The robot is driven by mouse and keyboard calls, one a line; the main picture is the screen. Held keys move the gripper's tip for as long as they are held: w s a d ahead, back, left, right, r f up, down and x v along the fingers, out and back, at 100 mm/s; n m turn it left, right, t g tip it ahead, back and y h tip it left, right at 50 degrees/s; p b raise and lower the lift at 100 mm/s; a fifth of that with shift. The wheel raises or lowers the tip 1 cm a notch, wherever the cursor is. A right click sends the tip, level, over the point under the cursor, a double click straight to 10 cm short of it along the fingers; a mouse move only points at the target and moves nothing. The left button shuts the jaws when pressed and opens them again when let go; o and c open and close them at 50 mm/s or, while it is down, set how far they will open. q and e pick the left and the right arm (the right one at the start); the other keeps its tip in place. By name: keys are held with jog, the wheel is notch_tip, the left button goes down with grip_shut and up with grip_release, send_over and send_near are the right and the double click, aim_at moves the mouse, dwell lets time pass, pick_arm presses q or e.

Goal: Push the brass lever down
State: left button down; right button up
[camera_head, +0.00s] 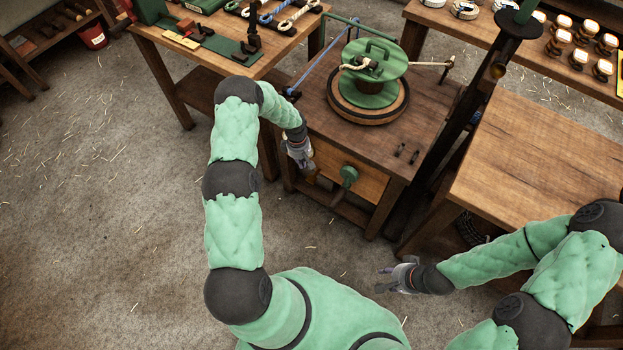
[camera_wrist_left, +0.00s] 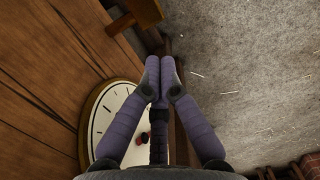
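I cannot make out a brass lever for certain in either view. My left gripper (camera_head: 303,165) is by the left front corner of the wooden cabinet (camera_head: 335,130). In the left wrist view its purple-grey fingers (camera_wrist_left: 161,75) are drawn together at the tips, with nothing visible between them. A white dial with a brass-coloured rim (camera_wrist_left: 92,112) lies behind the fingers and is partly covered by them. My right gripper (camera_head: 388,281) hangs over the floor in front of the cabinet, its fingers spread and empty.
A green round press (camera_head: 378,75) with rope stands on the cabinet. A green knob (camera_head: 348,175) sticks out of its front, right of my left gripper. A dark post (camera_head: 465,125) and a wooden table (camera_head: 540,165) stand to the right.

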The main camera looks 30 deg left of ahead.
pick_arm(q)
jog(key=shift+a+r, duration=0.15)
jog(key=shift+r, duration=1.25)
jog(key=shift+a+r, duration=0.1)
jog(key=shift+r, duration=1.25)
jog(key=s+d+f+m+y+p, duration=0.1)
jog(key=s+d+f+m+y, duration=0.25)
jog(key=s+m, duration=0.35)
jog(key=s+d+r+m+h, duration=0.2)
jog(key=s+d+m+h, duration=0.1)
jog(key=s+d, duration=0.6)
jog(key=s+d+r+m+h+p, duration=0.1)
jog(key=s+d+r+m+h, duration=0.1)
jog(key=s+d, duration=0.7)
jog(key=d+m+h, duration=0.1)
jog(key=d+m, duration=0.1)
jog(key=d, duration=0.2)
jog(key=shift+d+r+m, duration=0.2)
jog(key=shift+d+m, duration=0.1)
jog(key=shift+d, duration=0.1)
